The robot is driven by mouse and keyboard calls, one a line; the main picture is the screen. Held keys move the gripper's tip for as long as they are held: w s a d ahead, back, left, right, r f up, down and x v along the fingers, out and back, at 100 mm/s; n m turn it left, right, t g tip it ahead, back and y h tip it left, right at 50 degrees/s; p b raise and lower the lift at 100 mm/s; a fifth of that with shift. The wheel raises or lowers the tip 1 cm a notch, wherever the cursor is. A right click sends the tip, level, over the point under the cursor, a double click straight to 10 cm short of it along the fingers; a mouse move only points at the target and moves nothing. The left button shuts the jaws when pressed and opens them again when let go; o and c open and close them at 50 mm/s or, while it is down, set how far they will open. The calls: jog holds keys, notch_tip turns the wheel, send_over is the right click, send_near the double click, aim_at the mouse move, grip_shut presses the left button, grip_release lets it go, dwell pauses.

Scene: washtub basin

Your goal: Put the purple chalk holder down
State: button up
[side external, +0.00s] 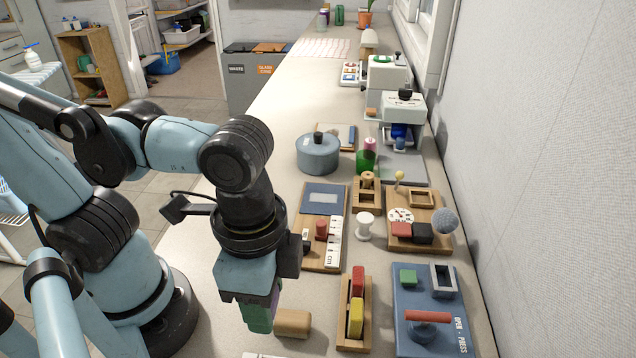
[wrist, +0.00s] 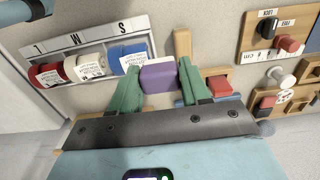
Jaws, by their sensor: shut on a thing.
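The purple chalk holder (wrist: 158,77) is a small purple block between the two green fingers of my gripper (wrist: 160,84) in the wrist view. The fingers are shut on it, one against each side. In the side external view my gripper (side external: 259,316) points down low over the near part of the counter. Only a thin purple edge of the holder (side external: 275,296) shows there, mostly hidden by the fingers. I cannot tell whether its underside touches the counter.
A wooden block (side external: 293,323) lies just right of my gripper. A wooden rack with red and yellow pieces (side external: 344,343) stands further right. The wrist view shows a tray marked with letters (wrist: 48,103), holding red, white and blue rolls, left of the holder.

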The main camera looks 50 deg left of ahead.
send_over(300, 289)
notch_tip(300, 289, down, 7)
jog(key=shift+r, duration=0.1)
jog(key=shift+s+f, duration=0.1)
jog(key=shift+f, duration=1.9)
jog(key=shift+f, duration=0.1)
jog(key=o, duration=1)
jog(key=shift+r, duration=6)
jog(key=w+a+n+t, duration=0.2)
jog(key=a+n, duration=0.1)
jog(key=w+a+n+t, duration=0.2)
jog(key=a+n, duration=0.1)
jog(key=w+a+r+n+t, duration=0.1)
jog(key=w+a+n+t, duration=0.1)
jog(key=a+n+t, duration=0.1)
jog(key=shift+w+a, duration=0.1)
jog(key=shift+a, duration=0.2)
